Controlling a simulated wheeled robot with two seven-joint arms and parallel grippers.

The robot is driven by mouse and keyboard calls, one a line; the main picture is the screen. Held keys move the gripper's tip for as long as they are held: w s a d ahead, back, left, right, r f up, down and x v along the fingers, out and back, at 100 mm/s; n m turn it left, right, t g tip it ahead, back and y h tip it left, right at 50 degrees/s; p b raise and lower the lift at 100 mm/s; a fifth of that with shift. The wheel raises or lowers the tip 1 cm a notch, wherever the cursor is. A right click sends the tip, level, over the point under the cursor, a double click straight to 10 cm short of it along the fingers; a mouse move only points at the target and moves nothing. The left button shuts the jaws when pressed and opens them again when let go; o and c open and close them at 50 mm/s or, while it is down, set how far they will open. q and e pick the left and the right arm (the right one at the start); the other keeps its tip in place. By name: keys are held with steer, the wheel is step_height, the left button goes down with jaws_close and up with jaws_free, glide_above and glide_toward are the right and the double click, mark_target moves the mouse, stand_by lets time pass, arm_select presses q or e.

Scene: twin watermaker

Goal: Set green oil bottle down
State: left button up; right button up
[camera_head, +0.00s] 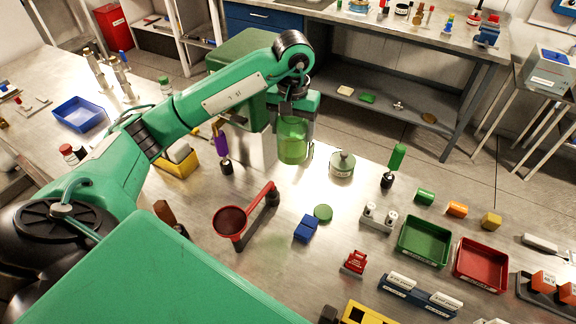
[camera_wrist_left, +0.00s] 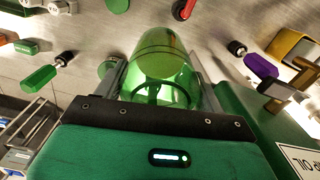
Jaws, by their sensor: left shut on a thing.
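The green oil bottle (camera_head: 292,142) is a translucent green cylinder, hanging below my left gripper (camera_head: 293,118). The gripper is shut on it. In the left wrist view the bottle (camera_wrist_left: 163,68) sits between the two fingers, which press on its sides. Its lower end is close to the tabletop (camera_head: 310,185), but I cannot tell whether it touches. My right gripper is not in view.
A large green container (camera_head: 243,62) stands just behind the bottle. A squat grey-green pot (camera_head: 342,164) is to its right. Green (camera_head: 424,262) and red trays (camera_head: 458,267) are farther right.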

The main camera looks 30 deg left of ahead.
arm_select(q)
step_height(320, 180, down, 16)
steer(key=p, duration=0.4)
steer(key=shift+a+r+p, duration=0.1)
steer(key=shift+r+p, duration=0.05)
steer(key=shift+p, duration=0.15)
steer(key=shift+f+b, duration=0.2)
steer(key=shift+b, duration=0.1)
steer(key=o, duration=1.3)
steer(key=shift+r, duration=0.1)
